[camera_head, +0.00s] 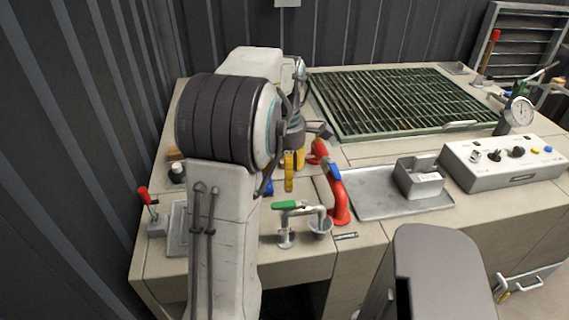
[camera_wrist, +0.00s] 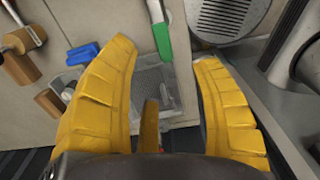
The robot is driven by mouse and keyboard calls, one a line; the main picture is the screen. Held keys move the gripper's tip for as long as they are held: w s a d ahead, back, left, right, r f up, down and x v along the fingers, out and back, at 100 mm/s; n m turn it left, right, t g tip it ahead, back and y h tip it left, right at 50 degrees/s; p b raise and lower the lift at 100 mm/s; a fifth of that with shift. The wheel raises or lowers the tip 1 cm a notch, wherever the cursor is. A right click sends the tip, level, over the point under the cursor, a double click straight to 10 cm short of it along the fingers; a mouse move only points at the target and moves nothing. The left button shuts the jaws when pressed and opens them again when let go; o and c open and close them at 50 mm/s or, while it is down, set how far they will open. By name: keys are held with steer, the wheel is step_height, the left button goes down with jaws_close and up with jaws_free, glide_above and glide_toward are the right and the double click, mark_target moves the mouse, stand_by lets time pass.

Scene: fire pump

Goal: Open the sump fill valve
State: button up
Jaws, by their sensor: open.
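No label for the sump fill valve is readable, so I cannot tell for sure which valve it is. The green handle (camera_wrist: 162,40) also shows in the wrist view, between and beyond my fingertips. A red pipe (camera_head: 337,200) with a blue lever (camera_head: 335,172) rises just right of the tap. Another blue handle (camera_wrist: 83,54) lies left of my fingers. My gripper (camera_head: 292,170) has yellow fingers, points down, and is open and empty above the bench (camera_wrist: 165,52).
A green grating (camera_head: 400,100) covers the back of the bench. A metal tray with a grey box (camera_head: 418,178), a control panel (camera_head: 505,162) and a gauge (camera_head: 519,111) stand to the right. A red-handled lever (camera_head: 147,200) stands at the left edge, near the wall.

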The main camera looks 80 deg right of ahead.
steer(key=shift+r, duration=1.25)
